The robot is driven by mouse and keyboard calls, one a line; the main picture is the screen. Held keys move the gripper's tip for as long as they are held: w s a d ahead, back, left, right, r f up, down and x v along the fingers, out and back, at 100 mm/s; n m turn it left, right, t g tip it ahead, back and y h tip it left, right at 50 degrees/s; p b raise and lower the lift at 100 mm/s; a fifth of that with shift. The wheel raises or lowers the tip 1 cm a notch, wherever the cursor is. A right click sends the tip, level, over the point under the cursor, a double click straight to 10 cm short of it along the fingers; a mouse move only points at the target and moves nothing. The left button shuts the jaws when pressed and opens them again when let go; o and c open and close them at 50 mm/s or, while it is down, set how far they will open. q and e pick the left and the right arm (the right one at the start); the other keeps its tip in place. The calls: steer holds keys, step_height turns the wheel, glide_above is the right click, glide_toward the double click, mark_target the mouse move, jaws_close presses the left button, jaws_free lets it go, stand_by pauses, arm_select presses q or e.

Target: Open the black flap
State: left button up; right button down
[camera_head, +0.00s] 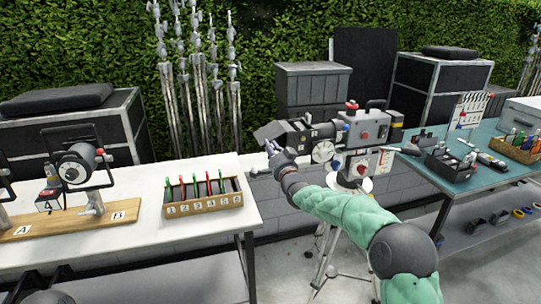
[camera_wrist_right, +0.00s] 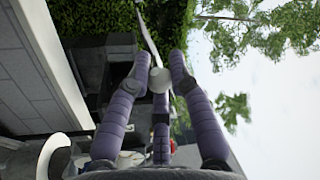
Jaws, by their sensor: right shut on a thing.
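The film camera (camera_head: 365,135) stands on a tripod between the two tables, its lens end pointing left. The dark flap (camera_head: 270,131) is at the front of the lens and looks raised and slanted. My right gripper (camera_head: 273,149) is just below the flap, at the lens front. In the right wrist view its purple fingers (camera_wrist_right: 158,78) close in around the end of a thin strip (camera_wrist_right: 150,38), which looks like the flap seen edge-on. The exact contact is small and partly hidden by the fingers. My left gripper is not in view.
A white table (camera_head: 130,240) at left holds a wooden rack of numbered slots (camera_head: 203,196) and a lamp (camera_head: 78,163) on a board. A teal table (camera_head: 475,185) at right holds tools and boxes. Stands and a hedge are behind. The gap left of the lens is free.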

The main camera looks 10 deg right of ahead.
steer(key=shift+a+r+m+h+b, duration=0.2)
steer(key=shift+r+m, duration=0.35)
steer(key=shift+m, duration=0.4)
steer(key=shift+a+r+m+h+b, duration=0.1)
steer(key=shift+r+m+h+b, duration=0.3)
steer(key=shift+m, duration=0.55)
steer(key=shift+r, duration=0.15)
steer(key=c, duration=1.1)
jaws_free()
steer(key=shift+d, duration=0.1)
steer(key=s+f, duration=0.2)
steer(key=s, duration=0.9)
steer(key=shift+s+d+f, duration=0.2)
steer(key=shift+s+d, duration=0.15)
steer(key=shift+s, duration=0.05)
